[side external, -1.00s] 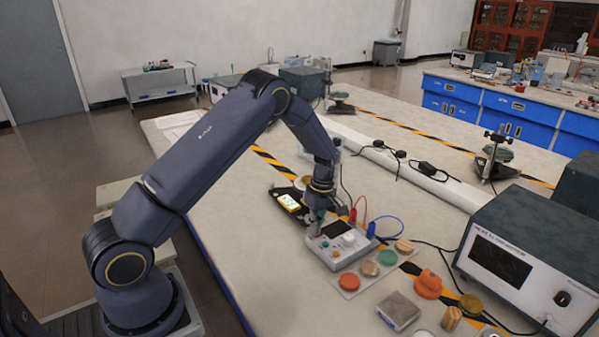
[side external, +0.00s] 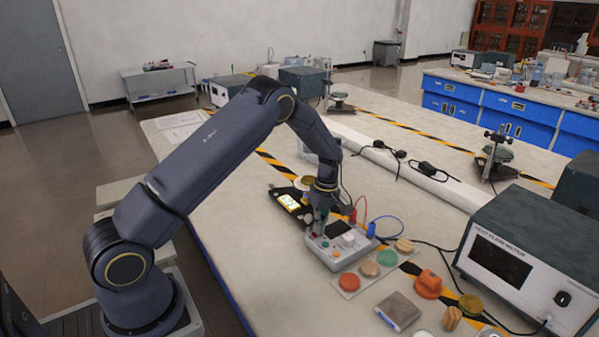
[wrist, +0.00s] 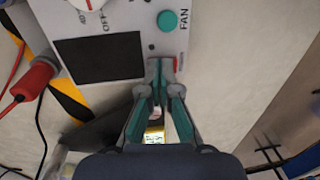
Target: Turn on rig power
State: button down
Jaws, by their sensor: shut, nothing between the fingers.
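The grey rig box (side external: 325,257) sits on the bench, with a dark screen, a white knob (side external: 348,239) and a green button. In the wrist view its panel shows the black screen (wrist: 103,57), a teal button (wrist: 167,20) marked FAN and part of a dial marked OFF. My gripper (wrist: 161,66) is shut and empty, its fingertips at the panel edge beside the screen. A small red part (wrist: 177,63) shows just right of the fingertips; the fingers partly hide that area. I cannot tell whether they touch it. The side external view also shows my gripper (side external: 319,226) over the box's left end.
Red and blue plugs with cables (side external: 371,230) stand at the box's back edge. A yellow-screened meter (side external: 288,201) lies behind it. Colored discs (side external: 349,282) lie in front and right. A large grey instrument (side external: 528,260) stands at the right. The left bench front is clear.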

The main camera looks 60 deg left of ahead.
notch_tip(320, 180, up, 14)
jog(key=w, duration=0.1)
jog(key=shift+w, duration=0.35)
dwell(0.4)
jog(key=shift+s+a+r, duration=0.1)
jog(key=shift+s, duration=0.6)
jog(key=f, duration=0.4)
jog(key=s+f, duration=0.1)
jog(key=f, duration=0.9)
jog(key=shift+s, duration=0.35)
